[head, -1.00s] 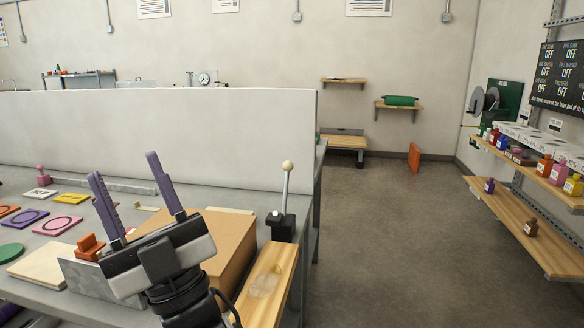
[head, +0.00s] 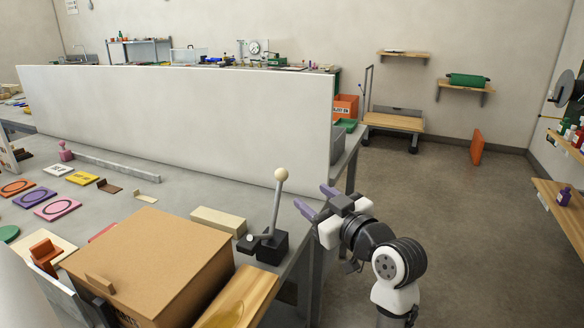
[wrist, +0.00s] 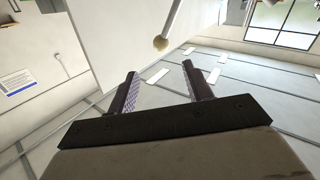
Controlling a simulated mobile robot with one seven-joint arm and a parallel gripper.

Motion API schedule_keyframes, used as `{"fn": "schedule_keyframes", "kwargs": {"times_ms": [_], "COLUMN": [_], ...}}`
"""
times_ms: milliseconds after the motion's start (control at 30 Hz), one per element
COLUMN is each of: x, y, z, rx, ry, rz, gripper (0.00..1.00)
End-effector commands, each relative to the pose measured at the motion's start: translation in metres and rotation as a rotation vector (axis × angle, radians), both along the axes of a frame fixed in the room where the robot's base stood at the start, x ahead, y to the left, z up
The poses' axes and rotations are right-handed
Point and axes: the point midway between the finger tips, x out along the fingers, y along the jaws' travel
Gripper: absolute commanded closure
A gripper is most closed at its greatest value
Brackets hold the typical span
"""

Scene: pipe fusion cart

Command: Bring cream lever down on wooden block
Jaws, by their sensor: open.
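A lever with a cream ball knob (head: 281,174) on a grey rod stands nearly upright, tilted slightly right, on a black base on the bench. Its knob also shows at the upper middle of the wrist view (wrist: 160,43), beyond the fingertips. My gripper (head: 316,202) is to the right of the lever, with purple fingers pointing left, lower than the knob and apart from it. In the wrist view the two fingers (wrist: 170,82) are spread with nothing between them. A pale wooden block (head: 218,221) lies on the bench to the left of the lever base.
A brown cardboard box (head: 150,262) stands in front of the block, beside a glossy wooden board (head: 240,299). Coloured plates lie at left. The floor (head: 450,230) to the right is open.

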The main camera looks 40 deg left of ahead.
Motion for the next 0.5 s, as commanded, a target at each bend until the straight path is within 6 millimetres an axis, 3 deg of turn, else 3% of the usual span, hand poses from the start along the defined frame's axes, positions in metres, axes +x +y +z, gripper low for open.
{"fn": "schedule_keyframes", "kwargs": {"times_ms": [167, 500], "x": [0.006, 0.031], "y": [0.021, 0.089], "z": [0.002, 0.003], "rx": [-0.001, -0.001], "ry": [0.002, 0.001], "rz": [0.004, 0.003], "gripper": [0.5, 0.5]}}
